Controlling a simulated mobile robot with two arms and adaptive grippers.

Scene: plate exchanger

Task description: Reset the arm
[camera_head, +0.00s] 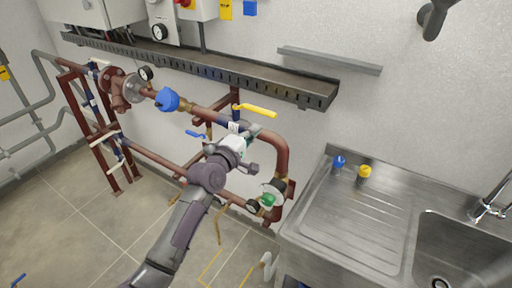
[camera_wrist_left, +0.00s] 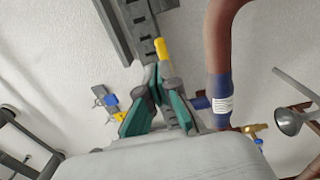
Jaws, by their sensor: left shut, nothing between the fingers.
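My left arm reaches up from the bottom of the head view to the red-brown piping. Its gripper (camera_head: 240,142) is in front of the pipe near the yellow-handled valve (camera_head: 258,110). In the left wrist view the green and grey fingers (camera_wrist_left: 157,76) are together and hold nothing. A yellow handle (camera_wrist_left: 162,48) shows just beyond the fingertips; I cannot tell whether they touch it. My right gripper is in neither view.
The red-brown pipe (camera_head: 283,155) bends down right of the gripper. A perforated cable tray (camera_head: 200,68) runs along the wall above. A steel sink (camera_head: 345,222) with blue (camera_head: 338,162) and yellow (camera_head: 364,172) objects on it stands at right. Floor (camera_head: 90,225) at lower left is mostly clear.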

